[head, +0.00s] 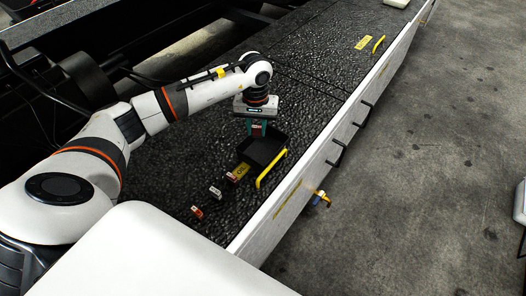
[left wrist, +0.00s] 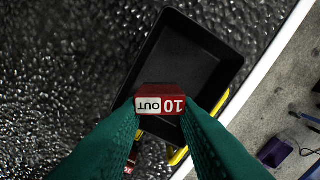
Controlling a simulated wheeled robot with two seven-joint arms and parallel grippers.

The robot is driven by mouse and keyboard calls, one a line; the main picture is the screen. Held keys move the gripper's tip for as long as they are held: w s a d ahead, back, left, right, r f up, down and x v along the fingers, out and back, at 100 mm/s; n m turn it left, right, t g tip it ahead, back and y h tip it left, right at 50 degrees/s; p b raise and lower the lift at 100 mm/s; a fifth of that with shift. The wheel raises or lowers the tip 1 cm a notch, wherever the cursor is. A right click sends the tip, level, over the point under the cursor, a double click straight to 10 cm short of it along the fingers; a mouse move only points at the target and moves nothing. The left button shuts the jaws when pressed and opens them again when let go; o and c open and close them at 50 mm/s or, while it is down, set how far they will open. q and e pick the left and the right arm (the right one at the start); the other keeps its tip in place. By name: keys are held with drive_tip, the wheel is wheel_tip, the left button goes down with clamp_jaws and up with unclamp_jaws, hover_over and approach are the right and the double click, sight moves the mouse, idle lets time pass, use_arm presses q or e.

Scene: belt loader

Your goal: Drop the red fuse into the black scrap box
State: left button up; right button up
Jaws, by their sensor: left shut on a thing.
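My left gripper (head: 257,132) hangs down over the black scrap box (head: 262,152), near its back-left part in the head view. It is shut on the red fuse (left wrist: 160,100), which has a white label reading "10 OUT". The green fingers (left wrist: 160,122) press on its two sides in the left wrist view. The fuse is above the box, and in that view it covers part of the near edge. The box (left wrist: 209,65) is open, and its visible floor is bare. In the head view the fuse is mostly hidden by the fingers.
A red fuse (head: 197,212), a whitish one (head: 215,192) and another red piece (head: 230,177) lie on the dark belt by a yellow label (head: 241,171). A yellow bar (head: 271,168) runs beside the box. A white side rail (head: 330,130) edges the belt.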

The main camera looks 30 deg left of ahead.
use_arm(q)
wheel_tip(320, 180, down, 3)
drive_tip(key=shift+f+b, duration=0.15)
drive_tip(key=shift+b, duration=0.35)
drive_tip(key=o, duration=1)
wheel_tip(320, 180, up, 12)
drive_tip(key=b, duration=0.1)
drive_tip(key=shift+b, duration=0.4)
